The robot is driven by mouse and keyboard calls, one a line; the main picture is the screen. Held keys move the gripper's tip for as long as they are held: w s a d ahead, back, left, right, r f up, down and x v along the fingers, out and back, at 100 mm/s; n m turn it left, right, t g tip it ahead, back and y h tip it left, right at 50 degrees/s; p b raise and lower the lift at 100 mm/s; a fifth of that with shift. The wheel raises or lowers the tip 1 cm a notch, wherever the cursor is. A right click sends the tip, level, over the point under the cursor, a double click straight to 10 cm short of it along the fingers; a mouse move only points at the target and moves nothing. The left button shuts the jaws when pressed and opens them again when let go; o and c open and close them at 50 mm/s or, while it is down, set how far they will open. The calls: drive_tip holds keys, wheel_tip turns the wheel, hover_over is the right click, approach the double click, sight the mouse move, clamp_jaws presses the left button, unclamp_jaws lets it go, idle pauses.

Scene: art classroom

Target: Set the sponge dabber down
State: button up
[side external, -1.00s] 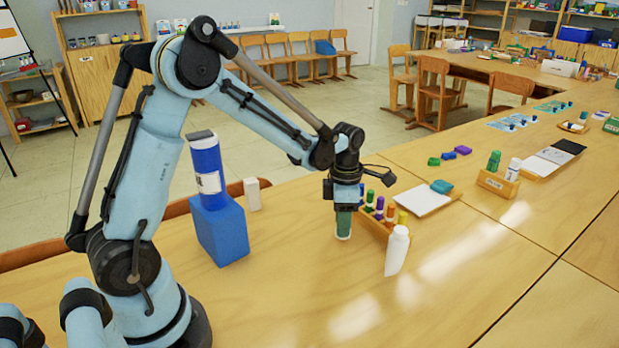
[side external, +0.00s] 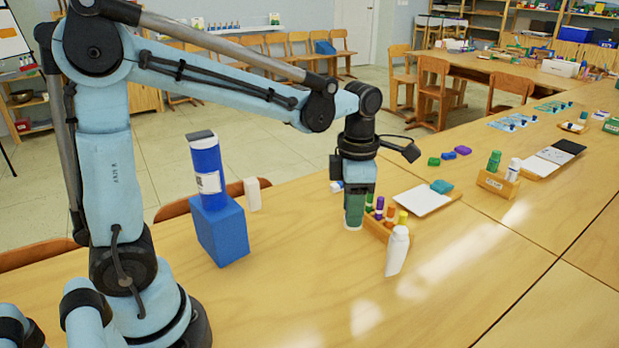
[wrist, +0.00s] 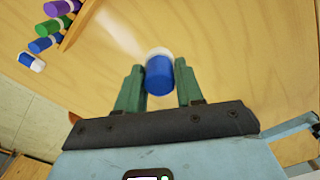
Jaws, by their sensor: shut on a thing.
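My gripper (side external: 354,212) has green fingers and points down over the table, just left of the marker-like dabber rack. In the wrist view, my gripper (wrist: 160,88) is shut on the sponge dabber (wrist: 159,76), a blue cylinder with a white end. In the side view the fingers hide most of it; only its pale lower end (side external: 352,228) shows. It looks upright and close to the tabletop, but I cannot tell whether it touches.
The wooden rack (side external: 375,228) holds several coloured dabbers close on the right. A white bottle (side external: 397,252) stands in front of it. A blue block (side external: 221,233) bears a blue cylinder (side external: 207,168) at left. The table (side external: 300,285) in front is clear.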

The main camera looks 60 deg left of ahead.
drive_tip(key=shift+n, duration=0.5)
drive_tip(key=a+f, duration=0.2)
drive_tip(key=a, duration=0.5)
drive_tip(key=a+f, duration=0.2)
drive_tip(key=a, duration=0.5)
drive_tip(key=a+f, duration=0.2)
drive_tip(key=a, duration=0.5)
drive_tip(key=shift+f, duration=0.3)
drive_tip(key=shift+a+f, duration=0.25)
drive_tip(key=shift+f, duration=1.9)
drive_tip(key=shift+f, duration=0.1)
drive_tip(key=o, duration=1)
